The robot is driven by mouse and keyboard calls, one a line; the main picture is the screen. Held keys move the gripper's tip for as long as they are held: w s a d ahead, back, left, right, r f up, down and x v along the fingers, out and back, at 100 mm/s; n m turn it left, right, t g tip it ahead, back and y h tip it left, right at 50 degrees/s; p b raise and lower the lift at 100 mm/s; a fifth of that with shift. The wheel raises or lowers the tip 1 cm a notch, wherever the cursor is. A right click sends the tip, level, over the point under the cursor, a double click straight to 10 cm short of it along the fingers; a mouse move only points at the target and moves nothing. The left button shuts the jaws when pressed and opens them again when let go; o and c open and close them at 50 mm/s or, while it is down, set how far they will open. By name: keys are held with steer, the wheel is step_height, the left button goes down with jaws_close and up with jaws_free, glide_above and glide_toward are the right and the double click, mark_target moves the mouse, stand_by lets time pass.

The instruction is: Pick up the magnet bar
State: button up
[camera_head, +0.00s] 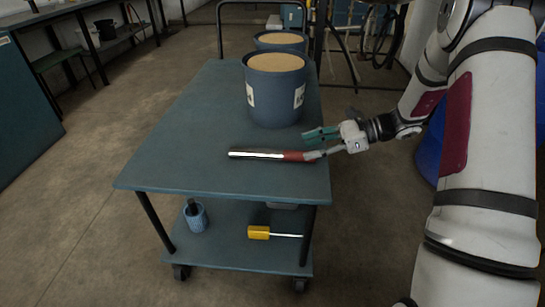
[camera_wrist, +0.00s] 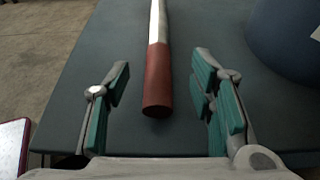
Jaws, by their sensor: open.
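The magnet bar (camera_head: 257,154) is a shiny metal rod with a red end, lying flat on the top of the blue-green cart (camera_head: 180,165). My gripper (camera_head: 322,144) is at the bar's red end, on the right side of the cart top in the head view. In the wrist view the bar (camera_wrist: 158,70) runs away from me, with its red end nearest. The open fingers of my gripper (camera_wrist: 162,100) stand to either side of that red end, with a gap on both sides. The wrist view shows no finger touching the bar.
A blue bucket (camera_head: 273,100) filled with tan material stands on the cart behind the bar, with another bucket (camera_head: 281,38) behind it. The lower shelf (camera_head: 225,249) holds a blue cup (camera_head: 195,217) and a yellow-handled tool (camera_head: 259,232). The cart top's front left is clear.

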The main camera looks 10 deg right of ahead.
mark_target(293, 151)
steer(key=shift+b+x, duration=1.35)
steer(key=shift+x, duration=1.3)
steer(key=shift+s, duration=0.1)
jaws_close()
